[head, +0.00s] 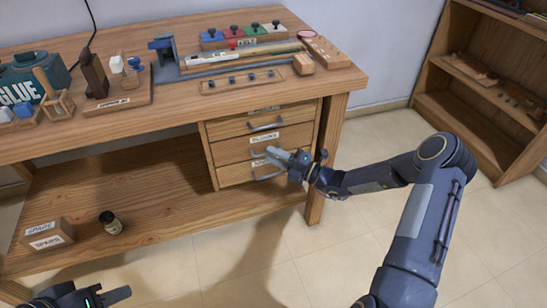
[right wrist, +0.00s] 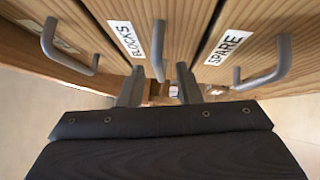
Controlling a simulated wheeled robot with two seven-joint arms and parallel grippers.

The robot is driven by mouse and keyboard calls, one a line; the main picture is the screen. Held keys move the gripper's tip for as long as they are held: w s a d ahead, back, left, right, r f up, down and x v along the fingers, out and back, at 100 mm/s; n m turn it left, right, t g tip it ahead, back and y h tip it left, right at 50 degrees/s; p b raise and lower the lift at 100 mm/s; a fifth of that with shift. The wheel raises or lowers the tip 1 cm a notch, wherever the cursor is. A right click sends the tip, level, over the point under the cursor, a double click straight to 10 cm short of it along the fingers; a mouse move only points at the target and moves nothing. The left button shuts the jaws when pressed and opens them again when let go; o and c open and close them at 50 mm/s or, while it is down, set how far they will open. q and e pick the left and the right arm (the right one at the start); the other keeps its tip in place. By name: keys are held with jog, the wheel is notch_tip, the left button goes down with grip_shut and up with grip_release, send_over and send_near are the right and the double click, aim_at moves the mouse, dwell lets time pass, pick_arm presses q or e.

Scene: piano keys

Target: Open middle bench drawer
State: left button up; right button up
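The wooden bench has a stack of three closed drawers. The middle drawer (head: 235,151) is labelled BLOCKS, and its front also shows in the right wrist view (right wrist: 145,14). Its grey bar handle (right wrist: 158,50) lines up with the gap between my right gripper's fingers. My right gripper (head: 278,156) is at the middle drawer front, and its two separated fingers show in the wrist view (right wrist: 158,84). It is open; whether the handle touches a finger I cannot tell. My left gripper (head: 112,296) is at the bottom left edge, partly cut off, away from the drawers.
The top drawer (head: 236,127) and bottom drawer, labelled SPARE (right wrist: 228,45), have similar handles close by. The bench top (head: 190,115) carries tools and blocks. A SPARE box (head: 46,234) and a jar (head: 110,222) stand on the lower shelf. Floor before the drawers is clear.

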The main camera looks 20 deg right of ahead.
jog(key=shift+w+a+r, duration=0.1)
jog(key=shift+w+a, duration=0.2)
jog(key=shift+a, duration=0.05)
grip_shut()
jog(key=shift+s, duration=0.2)
